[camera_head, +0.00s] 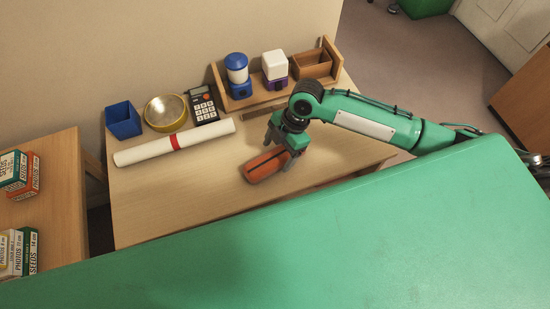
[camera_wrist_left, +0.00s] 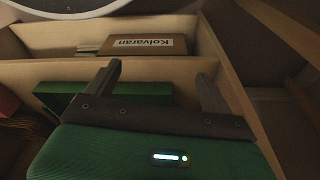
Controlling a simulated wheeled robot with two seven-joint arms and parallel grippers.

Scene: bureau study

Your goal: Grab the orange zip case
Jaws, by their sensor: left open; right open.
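The orange zip case (camera_head: 262,168) lies on the desk (camera_head: 190,190), near its front right part. It has a dark stripe along it. My right gripper (camera_head: 281,149) is open and points down at the far right end of the case, with its fingers close to it and partly covering that end. I cannot tell whether the fingers touch the case. My left gripper (camera_wrist_left: 157,80) shows in the left wrist view only. It is open with nothing between its fingers, away from the case, which is not seen in that view.
A white roll with a red band (camera_head: 175,142), blue box (camera_head: 123,120), yellow bowl (camera_head: 166,112) and calculator (camera_head: 203,104) sit behind the case. A wooden organizer (camera_head: 313,66) stands at the back. A labelled box (camera_wrist_left: 133,44) is in a wooden compartment near my left gripper.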

